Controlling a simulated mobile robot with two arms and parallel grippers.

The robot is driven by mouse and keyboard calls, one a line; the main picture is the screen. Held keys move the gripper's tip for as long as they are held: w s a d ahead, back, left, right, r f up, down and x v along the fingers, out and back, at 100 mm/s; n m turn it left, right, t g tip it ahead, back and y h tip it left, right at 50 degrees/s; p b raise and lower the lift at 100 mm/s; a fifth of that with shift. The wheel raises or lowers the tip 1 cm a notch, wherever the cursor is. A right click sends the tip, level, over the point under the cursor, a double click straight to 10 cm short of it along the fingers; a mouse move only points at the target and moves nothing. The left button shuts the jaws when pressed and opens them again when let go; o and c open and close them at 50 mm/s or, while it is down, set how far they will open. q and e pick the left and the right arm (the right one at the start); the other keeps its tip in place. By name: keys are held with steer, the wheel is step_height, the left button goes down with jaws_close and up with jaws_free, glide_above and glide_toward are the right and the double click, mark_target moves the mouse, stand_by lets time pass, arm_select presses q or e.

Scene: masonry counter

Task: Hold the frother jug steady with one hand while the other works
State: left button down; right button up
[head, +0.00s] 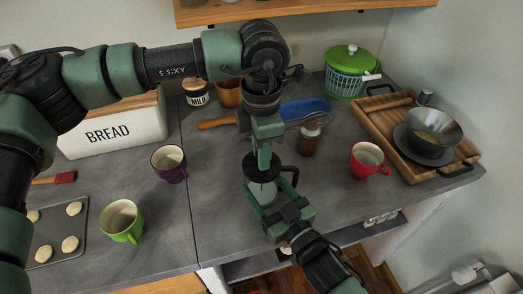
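The frother jug (262,191) stands upright on the grey counter, with a pale body, a black lid and a black handle on its right. My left gripper (263,158) points down from above, its fingers close together at the top of the jug, over the lid; the plunger knob is hidden between them. My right gripper (276,212) reaches in from the lower right, its fingers around the lower body of the jug and partly covering it.
A purple mug (169,164), a green mug (121,222) and a red mug (367,161) stand apart. A brown jar (309,139) is close behind the jug. A wooden tray (443,172) holds bowls at right; a bread box (113,127) is at left. The counter's front edge is near.

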arm_select(q)
step_height(320, 180, up, 7)
steer(key=shift+r, duration=0.2)
steer(key=shift+w, duration=0.1)
step_height(320, 180, down, 8)
steer(key=shift+r, duration=0.1)
stand_by(0.4)
step_height(320, 180, up, 8)
steer(key=shift+f, duration=0.35)
